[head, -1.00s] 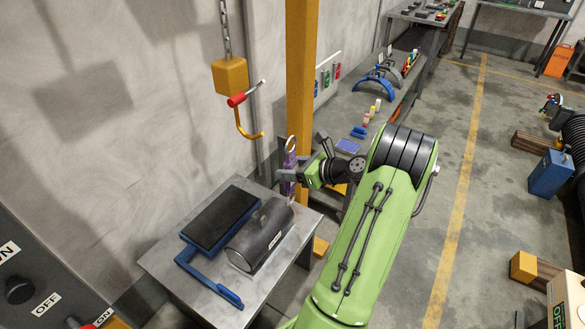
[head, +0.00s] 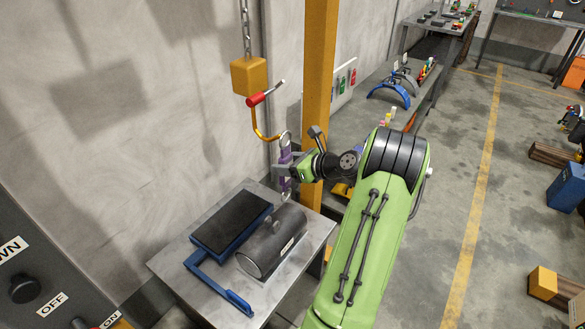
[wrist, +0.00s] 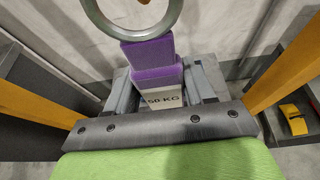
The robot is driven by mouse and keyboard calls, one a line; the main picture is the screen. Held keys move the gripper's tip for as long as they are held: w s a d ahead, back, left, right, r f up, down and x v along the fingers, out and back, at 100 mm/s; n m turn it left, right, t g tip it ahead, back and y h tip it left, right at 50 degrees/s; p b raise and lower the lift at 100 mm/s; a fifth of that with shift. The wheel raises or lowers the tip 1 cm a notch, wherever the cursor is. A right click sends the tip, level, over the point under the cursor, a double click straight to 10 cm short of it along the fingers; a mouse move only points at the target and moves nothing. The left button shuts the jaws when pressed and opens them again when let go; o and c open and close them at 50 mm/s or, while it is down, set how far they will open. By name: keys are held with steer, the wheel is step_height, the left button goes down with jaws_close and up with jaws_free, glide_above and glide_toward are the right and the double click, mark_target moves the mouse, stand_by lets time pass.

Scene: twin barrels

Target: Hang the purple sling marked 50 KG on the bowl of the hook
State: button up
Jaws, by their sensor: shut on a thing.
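The purple sling (head: 285,157) hangs upright in my gripper (head: 288,166), which is shut on it. In the wrist view the sling (wrist: 155,68) shows a white label reading 50 KG (wrist: 163,98) between the jaws, and a metal ring (wrist: 172,27) at its top end. In the head view the ring appears close beside the hook's tip. I cannot tell whether they touch.
A metal table (head: 187,275) below carries a dark cylinder (head: 272,243) and a blue-framed black pad (head: 231,222). A yellow post (head: 319,85) stands just behind my gripper. A grey wall is at the left.

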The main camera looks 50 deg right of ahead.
steer(key=shift+w+a+f+b, duration=0.1)
steer(key=shift+w+b, duration=0.4)
steer(key=shift+w, duration=0.7)
steer(key=shift+w+a+f+b, duration=0.1)
steer(key=shift+w+b, duration=0.35)
steer(key=shift+w, duration=0.95)
steer(key=shift+c, duration=0.5)
steer(key=shift+w+a, duration=0.1)
steer(key=shift+c, duration=0.7)
steer(key=shift+w+f, duration=0.5)
steer(key=shift+f, duration=0.15)
steer(key=shift+w+f, duration=0.15)
steer(key=shift+f, duration=0.65)
